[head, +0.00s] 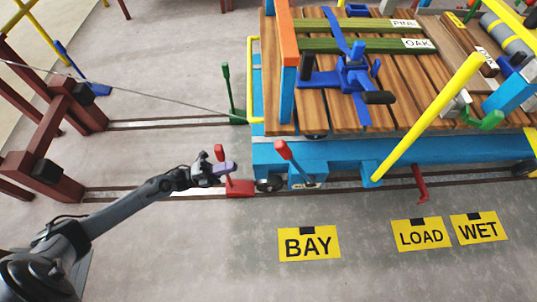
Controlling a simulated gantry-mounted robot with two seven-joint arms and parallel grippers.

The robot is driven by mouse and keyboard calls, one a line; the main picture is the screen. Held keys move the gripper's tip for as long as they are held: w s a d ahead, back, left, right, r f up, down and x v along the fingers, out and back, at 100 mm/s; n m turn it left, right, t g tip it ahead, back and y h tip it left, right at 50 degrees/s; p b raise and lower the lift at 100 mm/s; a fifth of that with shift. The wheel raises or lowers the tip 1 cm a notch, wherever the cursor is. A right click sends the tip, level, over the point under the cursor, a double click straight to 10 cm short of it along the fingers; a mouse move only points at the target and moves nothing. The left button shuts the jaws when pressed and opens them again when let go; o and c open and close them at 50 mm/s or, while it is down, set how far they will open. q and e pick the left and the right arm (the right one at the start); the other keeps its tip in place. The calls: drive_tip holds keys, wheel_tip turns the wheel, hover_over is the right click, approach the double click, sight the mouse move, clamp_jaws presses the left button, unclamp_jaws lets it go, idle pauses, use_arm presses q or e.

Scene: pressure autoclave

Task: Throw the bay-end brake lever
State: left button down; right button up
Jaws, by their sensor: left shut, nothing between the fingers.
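A lever with a red grip (284,150) stands on the near side of the blue cart (340,155), at its left end above the yellow BAY sign (309,243). It leans up and to the left. My left gripper (228,169) is shut and empty, to the left of this lever and apart from it. It is close to a red upright handle (219,153) that rises over a red block (239,188) on the near rail. The gripper hides part of that handle, and I cannot tell whether they touch. My right gripper is not in view.
A green handle (226,85) stands at the far rail. A taut cable (150,92) runs to the cart's left end. A yellow bar (430,115) slants across the cart's front. A red crank (420,184) hangs near the LOAD sign (420,234).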

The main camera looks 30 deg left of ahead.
sight(279, 154)
use_arm(q)
drive_tip(key=b+x, duration=0.4)
drive_tip(key=x, duration=1)
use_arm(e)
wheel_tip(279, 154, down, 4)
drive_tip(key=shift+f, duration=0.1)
